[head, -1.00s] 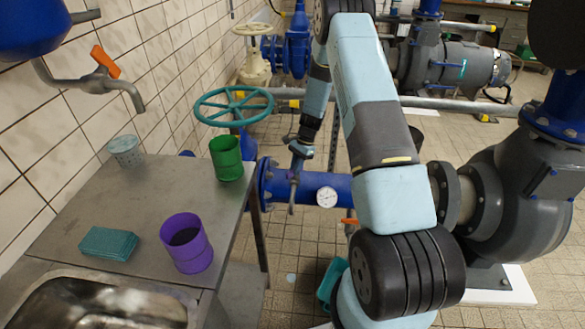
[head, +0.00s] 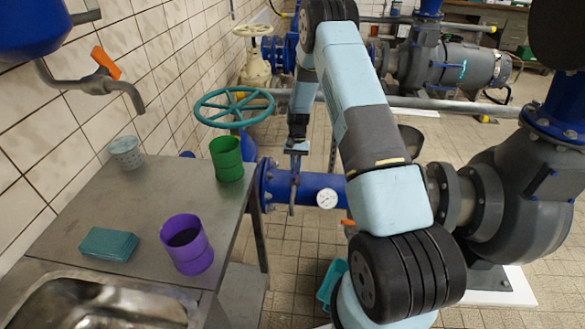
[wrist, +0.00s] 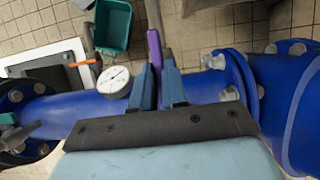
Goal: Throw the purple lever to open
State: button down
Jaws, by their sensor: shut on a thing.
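The purple lever (wrist: 154,48) shows in the wrist view between the two blue fingers of my gripper (wrist: 156,72), above the blue pipe (wrist: 60,112). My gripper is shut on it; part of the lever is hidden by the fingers. In the head view my gripper (head: 296,150) is small, pointing down at the blue pipe beside the green cup's table; the lever's purple colour is hard to make out there. A round white gauge (wrist: 114,82) sits on the pipe just left of the fingers.
A teal handwheel (head: 234,107) stands left of my gripper. The steel table (head: 100,200) holds a green cup (head: 227,158), a purple cup (head: 187,244) and a teal sponge (head: 108,244). A grey pump (head: 530,200) stands right. A teal bin (wrist: 113,27) is on the floor.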

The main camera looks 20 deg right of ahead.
jog(key=shift+w+f, duration=0.1)
jog(key=shift+f, duration=0.05)
dwell(0.3)
jog(key=c, duration=1.2)
grip_release()
jog(key=shift+f, duration=0.1)
jog(key=shift+o, duration=0.2)
jog(key=v, duration=1.3)
jog(key=shift+w+r, duration=0.3)
jog(key=shift+a, duration=0.1)
